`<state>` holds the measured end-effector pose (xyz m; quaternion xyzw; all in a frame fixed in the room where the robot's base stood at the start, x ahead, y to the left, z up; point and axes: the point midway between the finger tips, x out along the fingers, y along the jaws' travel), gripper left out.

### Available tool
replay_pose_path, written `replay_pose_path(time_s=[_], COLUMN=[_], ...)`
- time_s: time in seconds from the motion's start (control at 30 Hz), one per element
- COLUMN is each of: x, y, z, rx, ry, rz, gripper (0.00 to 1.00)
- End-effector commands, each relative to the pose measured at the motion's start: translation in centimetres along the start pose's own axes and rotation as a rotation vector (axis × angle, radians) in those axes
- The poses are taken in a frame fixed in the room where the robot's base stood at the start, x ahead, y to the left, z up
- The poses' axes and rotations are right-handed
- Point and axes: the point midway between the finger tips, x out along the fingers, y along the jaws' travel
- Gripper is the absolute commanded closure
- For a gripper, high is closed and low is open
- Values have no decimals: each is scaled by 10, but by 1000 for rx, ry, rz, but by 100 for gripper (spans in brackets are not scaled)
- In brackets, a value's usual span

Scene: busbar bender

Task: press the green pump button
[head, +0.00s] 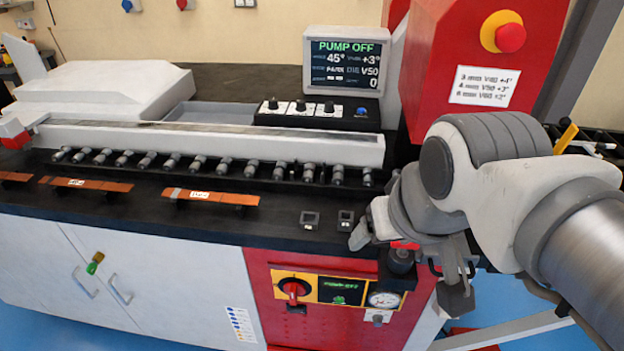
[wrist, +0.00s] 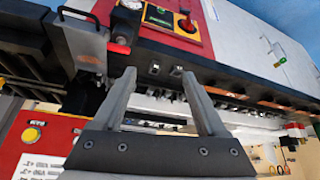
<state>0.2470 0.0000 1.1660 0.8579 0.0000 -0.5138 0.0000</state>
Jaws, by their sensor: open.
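The front panel (head: 318,288) carries a small dark plate (head: 348,284) with green "PUMP OFF" lettering and a small green patch (head: 338,299) below it. I cannot tell whether that patch is the green pump button. The plate also shows at the top of the wrist view (wrist: 158,15). My gripper (head: 360,236) is above the bench's front edge, right of two small square fittings (head: 326,220), up and to the right of the plate. In the wrist view its fingers (wrist: 158,76) are spread, with nothing between them. One finger is hidden in the head view.
A red rotary knob (head: 294,288) sits left of the plate, a round gauge (head: 384,299) right of it. A screen (head: 345,57) reads "PUMP OFF". A red emergency stop (head: 510,38) is on the red column. Copper bars (head: 210,197) lie along the bench's front.

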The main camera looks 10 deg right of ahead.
Motion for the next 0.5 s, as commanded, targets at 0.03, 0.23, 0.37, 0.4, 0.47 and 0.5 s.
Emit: replay_pose_path(time_s=[0.03,0.23,0.37,0.4,0.47,0.5], x=[0,0,0,0,0,0], y=[0,0,0,0,0,0], z=[0,0,0,0,0,0], rx=[0,0,0,0,0,0], ry=[0,0,0,0,0,0], rz=[0,0,0,0,0,0], gripper=[36,72,95,100,100,100])
